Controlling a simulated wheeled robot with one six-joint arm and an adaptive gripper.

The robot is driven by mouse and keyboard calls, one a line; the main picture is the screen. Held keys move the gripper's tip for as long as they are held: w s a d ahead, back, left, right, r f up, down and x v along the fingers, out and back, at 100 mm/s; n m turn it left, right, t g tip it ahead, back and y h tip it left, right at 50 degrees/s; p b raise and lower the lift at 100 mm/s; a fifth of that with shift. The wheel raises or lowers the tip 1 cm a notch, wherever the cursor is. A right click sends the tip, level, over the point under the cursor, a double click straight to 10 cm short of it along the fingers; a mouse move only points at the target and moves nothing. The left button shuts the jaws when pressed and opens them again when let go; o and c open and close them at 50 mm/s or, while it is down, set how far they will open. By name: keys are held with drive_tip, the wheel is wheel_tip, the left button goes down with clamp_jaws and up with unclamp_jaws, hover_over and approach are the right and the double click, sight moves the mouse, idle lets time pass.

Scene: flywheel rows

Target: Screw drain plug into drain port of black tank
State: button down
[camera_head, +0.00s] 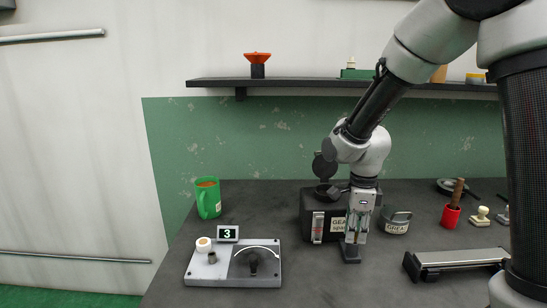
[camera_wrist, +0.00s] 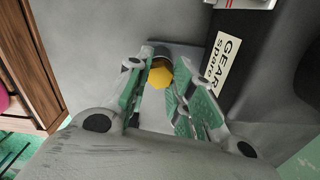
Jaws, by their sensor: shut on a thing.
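The black tank (camera_head: 308,204) stands on the bench with its round lid raised and a "GEAR" label on its front. It also fills the upper right of the wrist view (camera_wrist: 275,70). My gripper (camera_head: 353,243) points down in front of the tank's right side. In the wrist view my gripper (camera_wrist: 165,72) is shut on the drain plug (camera_wrist: 160,78), whose yellow hexagonal head shows between the fingers. A dark round part shows just beyond the head. I cannot tell whether the plug sits in the drain port; the port is not clearly visible.
A dark block (camera_head: 350,254) lies below my gripper. The front middle is clear.

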drive_tip(key=m, duration=0.5)
drive_tip(key=c, duration=1.6)
unclamp_jaws()
drive_tip(key=shift+o, duration=0.2)
drive_tip(key=shift+r, duration=1.5)
drive_tip(key=o, duration=0.6)
drive_tip(key=shift+c, duration=0.2)
